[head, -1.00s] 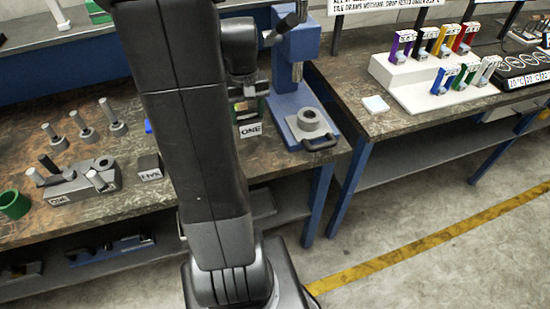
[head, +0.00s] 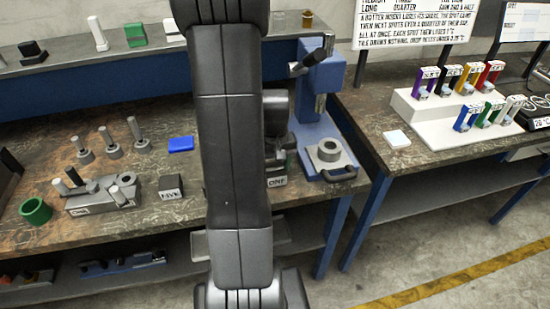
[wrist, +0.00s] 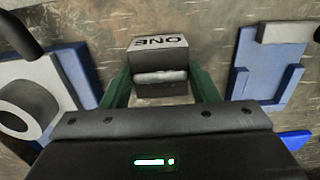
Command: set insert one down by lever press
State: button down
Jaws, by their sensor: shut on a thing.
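Insert one is a dark grey block with a white label reading ONE; it shows low beside my arm in the head view (head: 277,182) and upside down in the wrist view (wrist: 160,43). My gripper (wrist: 160,80) has green fingers on both sides of it and is shut on it. In the head view my arm hides most of the gripper. The blue lever press (head: 322,85) stands just right of and behind the insert, with a grey ring on its base (head: 328,152). I cannot tell whether the insert touches the bench.
A block labelled FIVE (head: 171,187), a blue flat piece (head: 181,144), several upright pegs, a grey fixture (head: 100,196) and a green ring (head: 36,210) are left on the bench. In the wrist view a blue-and-grey fixture (wrist: 243,85) is close at right.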

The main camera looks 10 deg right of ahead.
aim_at(275, 170)
jog(key=shift+f, duration=0.25)
jog(key=shift+f, duration=0.2)
jog(key=c, duration=0.5)
grip_release()
jog(key=shift+r, duration=0.1)
notch_tip(275, 170, up, 12)
jog(key=shift+r+b, duration=0.1)
jog(key=shift+b, duration=0.3)
